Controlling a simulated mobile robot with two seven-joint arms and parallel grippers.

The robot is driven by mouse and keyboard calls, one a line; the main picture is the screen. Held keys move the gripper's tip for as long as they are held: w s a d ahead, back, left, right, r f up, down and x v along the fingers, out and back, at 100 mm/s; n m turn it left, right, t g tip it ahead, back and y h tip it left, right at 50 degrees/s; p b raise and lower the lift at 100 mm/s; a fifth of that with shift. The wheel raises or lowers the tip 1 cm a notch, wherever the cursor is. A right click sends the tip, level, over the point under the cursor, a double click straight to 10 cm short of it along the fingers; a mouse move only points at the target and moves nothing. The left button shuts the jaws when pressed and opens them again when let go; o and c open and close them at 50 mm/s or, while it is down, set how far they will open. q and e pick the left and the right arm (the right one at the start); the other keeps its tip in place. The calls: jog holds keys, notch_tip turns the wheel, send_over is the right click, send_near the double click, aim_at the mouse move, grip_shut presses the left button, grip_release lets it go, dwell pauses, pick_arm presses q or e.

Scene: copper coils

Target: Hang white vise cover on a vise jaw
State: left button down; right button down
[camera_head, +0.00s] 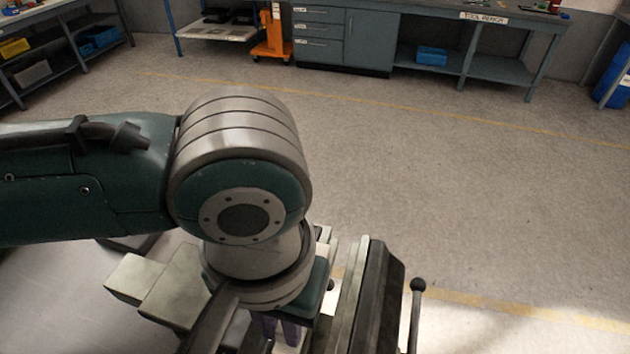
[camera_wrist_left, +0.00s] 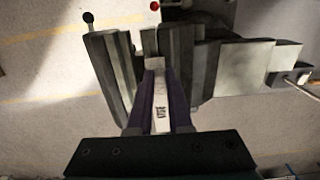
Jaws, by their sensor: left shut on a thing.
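The vise stands at the bottom of the head view, with a dark jaw (camera_head: 378,295) to the right of my wrist and a grey block-like body (camera_head: 150,285) to the left. My left arm comes in from the left and its wrist hides part of the vise. In the left wrist view my left gripper (camera_wrist_left: 158,85) is shut on the white vise cover (camera_wrist_left: 160,112), a narrow white strip with dark lettering between the two purple fingers. The cover's far end is at the vise jaws (camera_wrist_left: 118,70); I cannot tell whether it touches them. My right gripper is not in view.
A handle with a black ball (camera_head: 417,285) stands up right of the vise. A grey workbench (camera_head: 370,45) with drawers stands at the back, an orange stand (camera_head: 272,35) beside it, and shelves (camera_head: 60,55) at the back left. The floor between is clear.

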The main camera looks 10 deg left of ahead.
pick_arm(q)
jog(key=shift+f, duration=0.1)
dwell(0.7)
dwell(0.3)
jog(key=c, duration=0.8)
grip_release()
jog(key=shift+o, duration=0.2)
jog(key=shift+p, duration=0.3)
notch_tip(320, 180, up, 8)
jog(key=p, duration=0.9)
